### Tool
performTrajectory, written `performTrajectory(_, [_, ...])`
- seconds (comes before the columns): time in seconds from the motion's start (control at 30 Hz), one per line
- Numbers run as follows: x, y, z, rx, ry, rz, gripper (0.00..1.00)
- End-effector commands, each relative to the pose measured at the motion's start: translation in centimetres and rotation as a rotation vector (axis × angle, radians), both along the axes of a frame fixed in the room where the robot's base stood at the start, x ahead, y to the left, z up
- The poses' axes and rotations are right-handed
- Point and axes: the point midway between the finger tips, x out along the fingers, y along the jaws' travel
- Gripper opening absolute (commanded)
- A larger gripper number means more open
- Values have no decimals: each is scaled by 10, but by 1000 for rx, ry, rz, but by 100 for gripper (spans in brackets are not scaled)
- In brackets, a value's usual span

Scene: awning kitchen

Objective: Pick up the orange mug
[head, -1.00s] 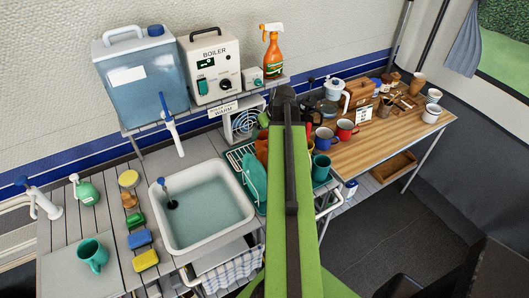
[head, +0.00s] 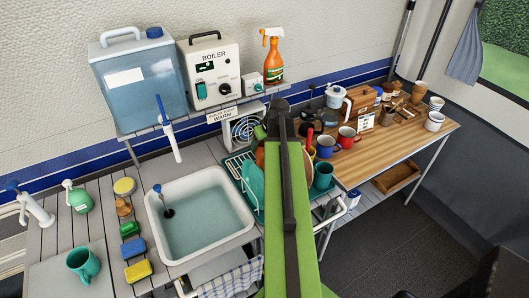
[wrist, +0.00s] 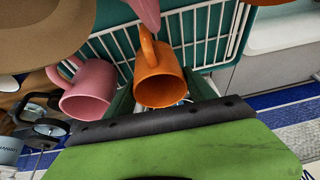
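The orange mug (wrist: 160,78) is near the middle of the wrist view, its handle toward the top of the picture, in front of the white wires of the teal dish rack (wrist: 205,22). A pink mug (wrist: 88,88) is to its left. In the head view my green arm covers the middle of the rack (head: 233,172) and hides my gripper. A bit of orange (head: 260,157) shows left of the arm, not clearly the mug.
The sink (head: 203,215) is left of the rack. A teal mug (head: 322,174), a blue mug (head: 326,146) and a red mug (head: 347,137) stand right of my arm. The boiler (head: 212,75) and spray bottle (head: 273,62) are on the shelf behind.

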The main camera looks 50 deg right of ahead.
Motion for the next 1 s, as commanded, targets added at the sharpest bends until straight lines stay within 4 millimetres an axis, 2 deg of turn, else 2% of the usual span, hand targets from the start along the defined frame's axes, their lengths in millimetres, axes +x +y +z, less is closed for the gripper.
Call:
performTrajectory(0.03, [0,0,0,0,0,0,47])
performTrajectory(0.2, [0,0,0,0,0,0,24])
performTrajectory(0.23, [0,0,0,0,0,-1,22])
performTrajectory(0.43, [0,-1,1,0,0,-1,22])
performTrajectory(0.57, [-1,-1,9,0,0,-1,22])
performTrajectory(0.67, [-1,-1,23,0,0,-1,22])
performTrajectory(1.0, [-1,-1,92,0,0,-2,22])
